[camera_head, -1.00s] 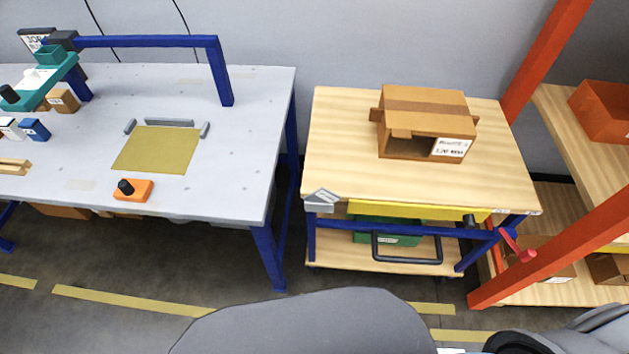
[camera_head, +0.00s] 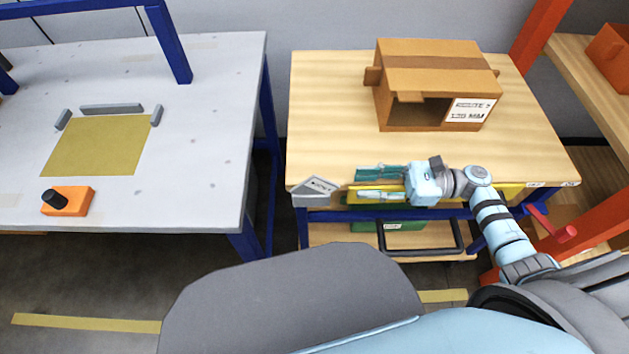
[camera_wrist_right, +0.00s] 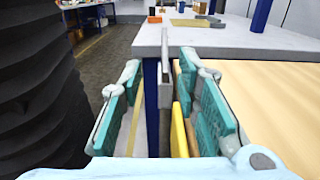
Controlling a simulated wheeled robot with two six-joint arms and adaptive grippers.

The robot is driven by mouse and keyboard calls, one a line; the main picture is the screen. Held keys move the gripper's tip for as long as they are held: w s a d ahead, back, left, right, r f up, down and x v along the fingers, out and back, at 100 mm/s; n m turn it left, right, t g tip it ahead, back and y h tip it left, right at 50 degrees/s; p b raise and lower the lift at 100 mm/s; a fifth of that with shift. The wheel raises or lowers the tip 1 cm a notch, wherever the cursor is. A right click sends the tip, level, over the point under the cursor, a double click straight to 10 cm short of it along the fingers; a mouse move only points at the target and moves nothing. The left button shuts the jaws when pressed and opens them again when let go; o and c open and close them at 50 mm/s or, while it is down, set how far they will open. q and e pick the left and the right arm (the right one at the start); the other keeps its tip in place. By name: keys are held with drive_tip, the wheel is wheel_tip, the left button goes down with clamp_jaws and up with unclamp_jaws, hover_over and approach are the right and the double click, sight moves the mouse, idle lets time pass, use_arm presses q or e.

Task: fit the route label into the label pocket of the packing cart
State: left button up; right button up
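The packing cart (camera_head: 330,110) has a wooden top. A grey label pocket (camera_head: 315,200) sits at its front left corner. A pale face with small dark print (camera_head: 319,185) shows at the pocket; I cannot tell whether it is the route label. My right gripper (camera_head: 358,184) is open beside the cart's front edge, its teal fingers pointing left at the pocket, a short gap away. In the right wrist view the gripper (camera_wrist_right: 162,72) is open and empty, with the grey pocket (camera_wrist_right: 165,88) edge-on ahead between the fingers. My left gripper is not in view.
An open cardboard box (camera_head: 435,75) with a printed label stands on the cart. A yellow strip (camera_head: 510,192) runs along the front edge, close to my fingers. Below are a black handle (camera_head: 430,250) and a green bin (camera_head: 400,226). A grey workbench (camera_head: 200,120) stands left.

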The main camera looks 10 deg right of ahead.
sight(323, 178)
drive_tip(key=x, duration=0.7)
drive_tip(key=r+x, duration=0.1)
drive_tip(key=x, duration=0.3)
drive_tip(key=shift+w+a+r, duration=0.1)
drive_tip(key=shift+w+r, duration=0.05)
drive_tip(key=shift+w, duration=0.25)
clamp_jaws()
